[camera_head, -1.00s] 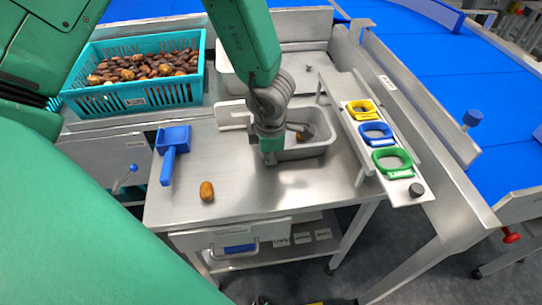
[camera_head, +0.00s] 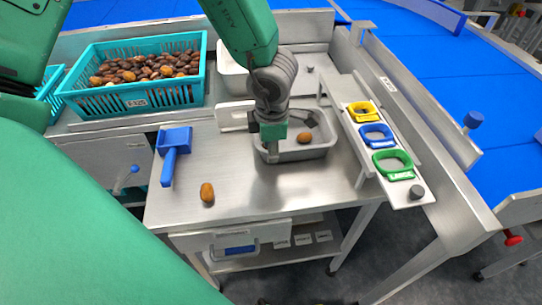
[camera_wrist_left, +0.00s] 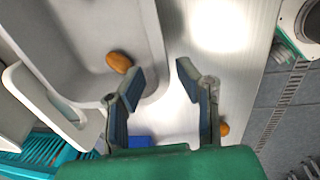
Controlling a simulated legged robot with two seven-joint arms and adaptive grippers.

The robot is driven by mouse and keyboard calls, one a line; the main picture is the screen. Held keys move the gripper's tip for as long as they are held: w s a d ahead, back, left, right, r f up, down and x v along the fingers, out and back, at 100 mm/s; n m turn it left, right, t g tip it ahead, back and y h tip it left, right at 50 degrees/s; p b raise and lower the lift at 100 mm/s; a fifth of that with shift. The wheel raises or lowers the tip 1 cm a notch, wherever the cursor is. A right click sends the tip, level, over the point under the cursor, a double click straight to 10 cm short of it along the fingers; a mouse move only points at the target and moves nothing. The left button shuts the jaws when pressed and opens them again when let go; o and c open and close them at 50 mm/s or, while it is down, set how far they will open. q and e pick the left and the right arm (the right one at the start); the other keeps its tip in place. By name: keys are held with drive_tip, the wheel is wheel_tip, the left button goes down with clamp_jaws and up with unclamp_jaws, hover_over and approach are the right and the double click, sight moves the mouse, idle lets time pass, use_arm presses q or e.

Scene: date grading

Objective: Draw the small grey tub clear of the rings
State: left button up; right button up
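The small grey tub (camera_head: 327,151) stands on the steel table, left of the ring rail, with one brown date (camera_head: 305,137) inside. Yellow (camera_head: 365,112), blue (camera_head: 376,135) and green (camera_head: 393,164) rings lie on the rail. My left gripper (camera_head: 273,148) is low at the tub's near left side, covering part of its rim. In the left wrist view my left gripper (camera_wrist_left: 162,70) is open, with one finger over the tub's inside (camera_wrist_left: 85,40) and the other outside its wall. Nothing is held. My right gripper is not in view.
A teal crate of dates (camera_head: 135,97) stands at the back left. A blue scoop (camera_head: 174,150) and a loose date (camera_head: 207,193) lie on the table left of the tub. A dark knob (camera_head: 417,191) is at the rail's near end. The table's front is clear.

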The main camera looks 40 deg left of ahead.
use_arm(q)
wheel_tip(320, 180, up, 7)
drive_tip(key=shift+s+d+r, duration=0.2)
drive_tip(key=shift+s+d, duration=0.15)
idle(0.4)
